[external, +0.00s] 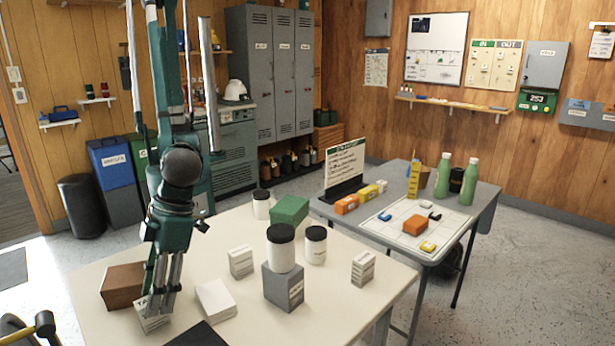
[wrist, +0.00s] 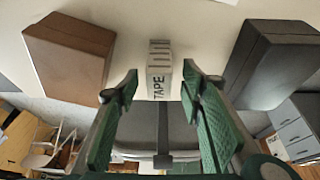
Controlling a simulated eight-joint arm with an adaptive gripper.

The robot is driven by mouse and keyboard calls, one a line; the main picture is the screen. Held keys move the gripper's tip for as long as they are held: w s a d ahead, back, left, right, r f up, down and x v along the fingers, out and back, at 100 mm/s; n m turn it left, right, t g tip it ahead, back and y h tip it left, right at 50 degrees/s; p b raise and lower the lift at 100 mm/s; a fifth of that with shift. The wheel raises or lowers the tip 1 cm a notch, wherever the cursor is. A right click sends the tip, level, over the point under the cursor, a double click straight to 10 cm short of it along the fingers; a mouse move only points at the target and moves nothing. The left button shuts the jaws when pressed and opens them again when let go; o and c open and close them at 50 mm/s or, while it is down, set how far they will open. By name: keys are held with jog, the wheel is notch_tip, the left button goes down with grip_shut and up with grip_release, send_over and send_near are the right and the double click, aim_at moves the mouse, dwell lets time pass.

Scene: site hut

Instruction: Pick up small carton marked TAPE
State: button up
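The small white carton marked TAPE (wrist: 158,84) shows in the wrist view, its lettering facing me, between the tips of my gripper (wrist: 160,73). The green-padded fingers are open, with a gap visible on each side of the carton. In the external view my gripper (external: 162,300) points down at the front left of the cream table, and the carton (external: 152,323) shows low at its fingertips, partly hidden by them. I cannot tell whether the fingertips are above the carton or down beside it.
A brown block (external: 122,285) stands close left of the carton; a white box (external: 216,299) lies to its right. A dark box (wrist: 275,60) is right in the wrist view. Farther right are a grey block (external: 283,287) bearing a jar (external: 281,252), and other white cartons (external: 241,262).

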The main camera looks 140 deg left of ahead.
jog(key=shift+b+x, duration=0.55)
jog(key=shift+x, duration=1.7)
jog(key=shift+a, duration=0.1)
jog(key=c, duration=0.9)
